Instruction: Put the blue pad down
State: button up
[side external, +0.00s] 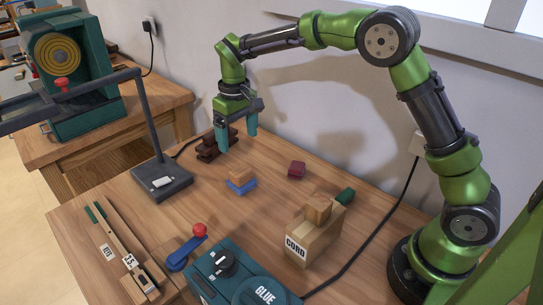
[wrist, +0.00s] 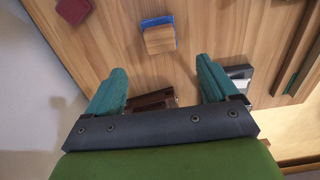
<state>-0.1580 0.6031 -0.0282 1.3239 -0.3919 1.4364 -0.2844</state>
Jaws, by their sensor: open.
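The blue pad (side external: 245,188) lies on the wooden table with a light wooden block (side external: 241,177) resting on it. In the wrist view a strip of the blue pad (wrist: 158,20) shows beside the wooden block (wrist: 160,40), which hides most of it. My gripper (side external: 237,140) is open and empty, its teal fingers pointing down above the table, behind the pad in the side view. In the wrist view the pad and block lie ahead of the gap between my fingertips (wrist: 160,68). Nothing is between the fingers.
A dark red block (side external: 297,170) lies right of the pad. A dark brown object (side external: 207,149) stands close to my gripper. A dark lamp base (side external: 161,184) is at left. A CORD box (side external: 312,238), a GLUE machine (side external: 235,275) and a red-knobbed lever (side external: 187,250) fill the front.

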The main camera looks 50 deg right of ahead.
jog(key=s+d+r+m+t+y, duration=0.1)
jog(key=s+d+r+m+t, duration=0.2)
jog(key=s+r, duration=0.9)
jog(key=s+f+m+t+y, duration=0.1)
jog(key=s+t, duration=0.3)
jog(key=s, duration=0.9)
jog(key=shift+s+d+f, duration=0.35)
jog(key=shift+s+f, duration=0.05)
jog(key=shift+f, duration=0.1)
